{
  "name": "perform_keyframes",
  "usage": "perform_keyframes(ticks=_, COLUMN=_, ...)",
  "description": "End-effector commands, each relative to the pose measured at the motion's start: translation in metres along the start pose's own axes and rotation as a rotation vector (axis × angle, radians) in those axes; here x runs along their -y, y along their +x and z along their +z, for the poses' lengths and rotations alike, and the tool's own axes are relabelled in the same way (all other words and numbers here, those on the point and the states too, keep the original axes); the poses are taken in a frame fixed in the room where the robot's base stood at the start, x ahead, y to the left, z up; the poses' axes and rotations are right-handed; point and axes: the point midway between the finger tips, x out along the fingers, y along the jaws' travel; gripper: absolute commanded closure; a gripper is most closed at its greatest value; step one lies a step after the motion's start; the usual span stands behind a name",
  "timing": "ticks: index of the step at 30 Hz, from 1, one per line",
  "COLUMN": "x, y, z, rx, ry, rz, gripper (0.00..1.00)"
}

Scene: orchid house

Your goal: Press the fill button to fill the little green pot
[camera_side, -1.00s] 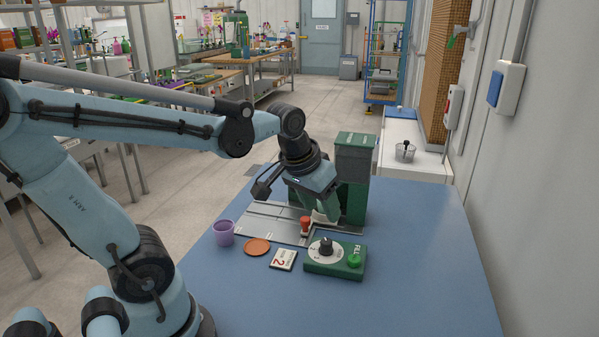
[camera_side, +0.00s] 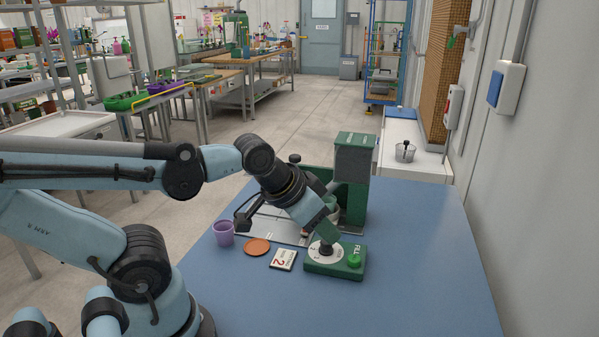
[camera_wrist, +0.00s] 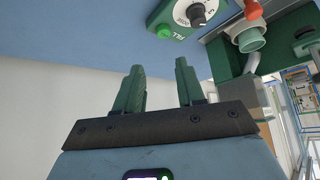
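The green control box (camera_side: 312,268) lies on the blue table, with a white dial under a black knob and the green fill button (camera_side: 354,260) at its right end. In the wrist view the fill button (camera_wrist: 164,31) is beyond and above my fingertips. My gripper (camera_side: 328,235) is above the box by the dial, left of the button and apart from it. Its green fingers (camera_wrist: 159,70) stand apart with nothing between them. A green-rimmed round thing (camera_wrist: 250,39) by the dispenser may be the little green pot; my gripper largely hides that area in the side view.
The green dispenser (camera_side: 354,180) stands behind the box on a grey plate (camera_side: 262,226). A purple pot (camera_side: 223,232), an orange saucer (camera_side: 257,246) and a card marked 2 (camera_side: 283,260) lie to the left. A red knob (camera_wrist: 253,10) shows beside the dispenser. The table's right side is clear.

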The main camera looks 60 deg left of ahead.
Motion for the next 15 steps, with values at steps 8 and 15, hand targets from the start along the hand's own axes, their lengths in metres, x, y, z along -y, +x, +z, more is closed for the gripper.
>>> perform_keyframes(ticks=8, x=0.0001, y=0.0, z=0.0, rx=0.001, ry=-0.001, rz=0.0, gripper=1.0)
perform_keyframes(ticks=15, x=0.0001, y=0.0, z=0.0, rx=0.001, ry=-0.001, rz=0.0, gripper=1.0)
